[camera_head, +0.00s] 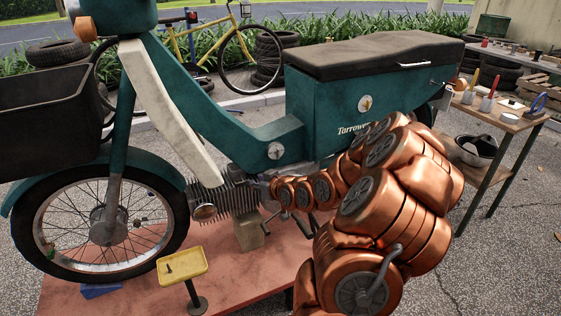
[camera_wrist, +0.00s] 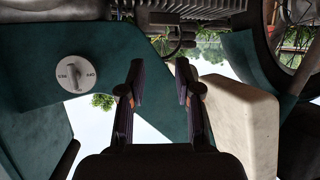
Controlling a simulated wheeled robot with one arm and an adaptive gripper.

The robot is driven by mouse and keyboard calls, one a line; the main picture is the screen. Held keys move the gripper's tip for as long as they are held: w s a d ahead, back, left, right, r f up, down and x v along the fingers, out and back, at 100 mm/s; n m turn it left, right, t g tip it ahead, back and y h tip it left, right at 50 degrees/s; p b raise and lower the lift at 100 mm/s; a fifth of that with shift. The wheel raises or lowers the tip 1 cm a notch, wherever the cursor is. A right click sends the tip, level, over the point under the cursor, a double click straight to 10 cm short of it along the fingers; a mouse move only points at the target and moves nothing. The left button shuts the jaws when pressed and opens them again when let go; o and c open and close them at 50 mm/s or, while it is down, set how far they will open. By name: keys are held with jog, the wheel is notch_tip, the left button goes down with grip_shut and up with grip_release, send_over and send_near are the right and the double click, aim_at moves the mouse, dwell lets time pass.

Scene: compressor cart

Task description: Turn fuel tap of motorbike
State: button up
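The fuel tap is a pale round dial with a raised bar and small lettering. It sits on the teal lower body panel of the motorbike (camera_head: 230,118), and I take it to be the dial (camera_head: 276,150) in the head view. In the wrist view, which appears upside down, the tap (camera_wrist: 74,75) is at the left, clear of the fingers. My gripper (camera_wrist: 160,85) is open with nothing between its fingers. Its fingers point past the tap's side, toward the finned engine (camera_wrist: 190,10). In the head view my copper arm reaches beside the engine, and the fingers are hard to make out.
A cream leg shield (camera_wrist: 245,125) stands close beside the fingers in the wrist view. A yellow tray on a stand (camera_head: 182,266) is in front of the engine. A workbench with tools (camera_head: 490,108) stands at the right. A second round fitting (camera_head: 365,103) is on the side box.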

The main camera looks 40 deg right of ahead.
aim_at(278, 153)
jog(key=s+d+r+m+t+h+b, duration=0.1)
jog(key=s+d+t+h, duration=0.1)
jog(key=d, duration=0.4)
jog(key=s+d+r+m+t+h, duration=0.1)
jog(key=s+d+m+t+h, duration=0.1)
jog(key=d, duration=0.3)
jog(key=shift+x, duration=3.95)
jog(key=shift+f, duration=0.2)
grip_shut()
